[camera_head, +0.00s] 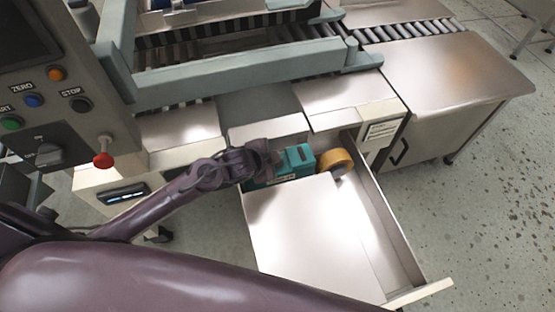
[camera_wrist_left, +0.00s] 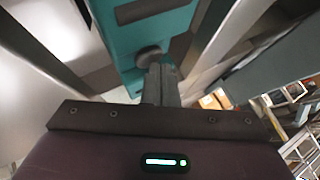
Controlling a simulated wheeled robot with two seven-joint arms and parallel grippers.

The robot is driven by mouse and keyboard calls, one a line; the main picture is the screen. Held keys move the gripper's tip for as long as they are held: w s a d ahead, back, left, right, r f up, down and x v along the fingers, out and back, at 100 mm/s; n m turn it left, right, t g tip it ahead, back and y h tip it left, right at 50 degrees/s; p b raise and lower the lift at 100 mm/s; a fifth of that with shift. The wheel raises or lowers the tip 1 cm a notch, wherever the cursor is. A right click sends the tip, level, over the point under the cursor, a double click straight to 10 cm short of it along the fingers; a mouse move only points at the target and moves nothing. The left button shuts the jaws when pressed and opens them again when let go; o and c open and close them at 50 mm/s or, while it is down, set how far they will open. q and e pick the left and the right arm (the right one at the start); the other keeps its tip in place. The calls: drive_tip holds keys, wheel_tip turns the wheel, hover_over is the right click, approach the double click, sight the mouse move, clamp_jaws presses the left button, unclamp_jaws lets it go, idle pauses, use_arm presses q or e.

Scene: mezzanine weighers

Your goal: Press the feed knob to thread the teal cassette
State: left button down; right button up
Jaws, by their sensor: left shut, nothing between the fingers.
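The teal cassette (camera_head: 298,157) sits in the back of an open drawer (camera_head: 386,243), partly hidden behind my left gripper. In the left wrist view the cassette (camera_wrist_left: 128,38) fills the top middle, with dark bars across it. A round dark grey knob (camera_wrist_left: 150,54) stands out from its face. My left gripper (camera_head: 268,158) is at the cassette's left end. Its closed fingers (camera_wrist_left: 162,72) are empty and point at the cassette. The fingertips are right beside the knob; I cannot tell whether they touch it. My right gripper is out of view.
A tan tape roll (camera_head: 335,161) lies right of the cassette. A flat light panel (camera_head: 300,225) covers much of the drawer's front. A control panel with buttons and a red knob (camera_head: 103,160) stands at the left. The grey rail (camera_head: 240,75) and rollers run behind.

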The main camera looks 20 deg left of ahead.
use_arm(q)
drive_tip(key=shift+f+b, duration=0.4)
drive_tip(key=shift+f, duration=0.35)
idle(0.5)
drive_tip(key=shift+r+p, duration=1.3)
drive_tip(key=shift+r, duration=0.15)
wheel_tip(320, 180, up, 5)
drive_tip(key=p, duration=0.5)
